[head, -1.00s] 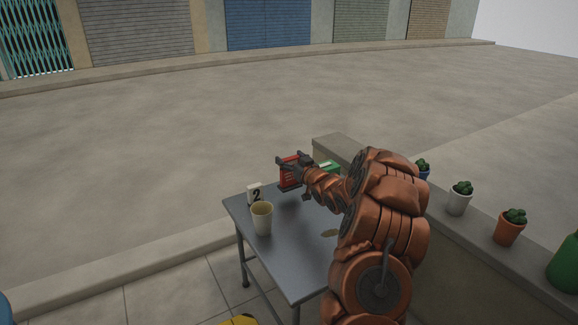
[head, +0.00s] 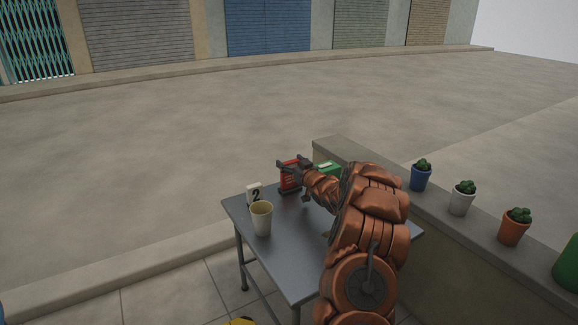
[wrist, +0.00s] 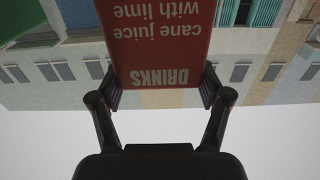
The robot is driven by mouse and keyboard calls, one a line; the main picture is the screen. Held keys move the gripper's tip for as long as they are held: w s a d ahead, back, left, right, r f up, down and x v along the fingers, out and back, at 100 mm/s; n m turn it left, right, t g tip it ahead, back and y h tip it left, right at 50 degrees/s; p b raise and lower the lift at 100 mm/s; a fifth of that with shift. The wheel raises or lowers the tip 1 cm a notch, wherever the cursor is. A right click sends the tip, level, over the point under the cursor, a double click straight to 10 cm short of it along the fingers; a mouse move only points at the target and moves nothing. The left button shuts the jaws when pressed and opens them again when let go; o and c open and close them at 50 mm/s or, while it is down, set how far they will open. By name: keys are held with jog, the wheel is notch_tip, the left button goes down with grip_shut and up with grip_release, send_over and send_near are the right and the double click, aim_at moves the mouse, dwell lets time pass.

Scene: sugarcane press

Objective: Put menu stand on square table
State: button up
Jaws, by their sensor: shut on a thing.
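The red menu stand (head: 291,178) is held in my gripper (head: 294,163) at the far edge of the square grey table (head: 285,247). The stand looks upright, with its lower end at or just above the tabletop; I cannot tell if it touches. In the wrist view the red menu stand (wrist: 157,45) appears upside down, with the words "DRINKS" and "cane juice with lime". The two dark fingers of my gripper (wrist: 160,95) close on its sides. My arm hides the table's right part.
A cream cup (head: 261,219) and a white number 2 sign (head: 254,194) stand on the table's left side. A green box (head: 329,168) is behind my gripper. A low wall (head: 445,225) on the right bears several potted cacti. The table's front left is clear.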

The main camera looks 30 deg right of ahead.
jog(key=shift+f, duration=0.1)
jog(key=o, duration=1.5)
jog(key=shift+o, duration=0.2)
jog(key=shift+r, duration=0.2)
jog(key=shift+s, duration=0.4)
jog(key=s+p, duration=0.2)
jog(key=s, duration=0.9)
jog(key=shift+a+p, duration=0.35)
jog(key=shift+p, duration=0.05)
